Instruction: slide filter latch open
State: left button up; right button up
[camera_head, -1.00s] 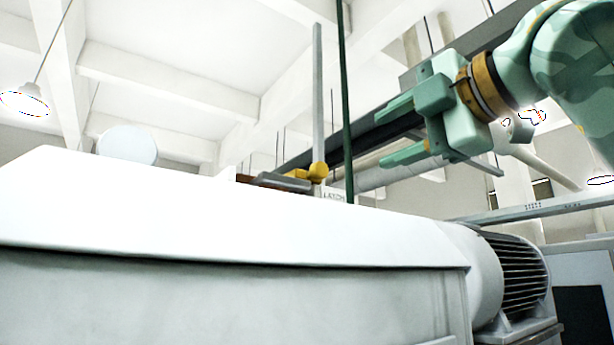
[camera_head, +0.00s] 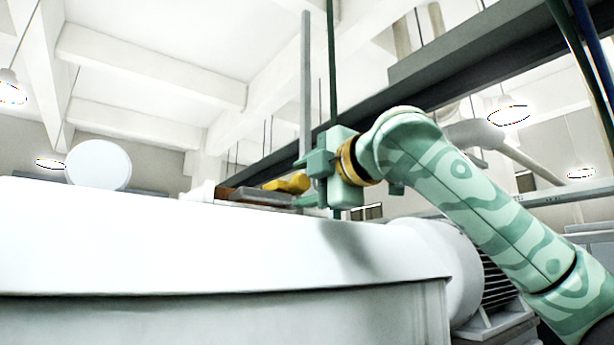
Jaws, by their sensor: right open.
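The latch is most likely the yellow handle (camera_head: 286,183) on a dark flat bar (camera_head: 258,198), which lies along the top of the white machine housing (camera_head: 180,240). My right gripper (camera_head: 303,183) has reached in from the right to the handle's right end. Its green fingers point left and are open, one above and one below that end. I cannot tell whether they touch it. The handle's right end is partly hidden by the gripper. My left gripper is not in view.
A round white disc (camera_head: 98,164) stands behind the housing at the left. A finned motor (camera_head: 497,282) sits at the housing's right end, below my right arm. A grey post (camera_head: 305,85) and a thin green pole rise behind the latch. The space above the housing's left part is clear.

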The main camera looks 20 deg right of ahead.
grip_shut()
jog(key=d+p, duration=0.1)
jog(key=w+d, duration=0.1)
jog(key=d, duration=0.1)
jog(key=d+p, duration=0.1)
jog(key=shift+w+d+r+p, duration=0.1)
jog(key=shift+w+d+p, duration=0.2)
jog(key=shift+d+p, duration=0.05)
jog(key=shift+a, duration=0.1)
jog(key=shift+c, duration=0.5)
grip_release()
jog(key=shift+o, duration=0.5)
jog(key=shift+d, duration=0.25)
jog(key=shift+s, duration=0.1)
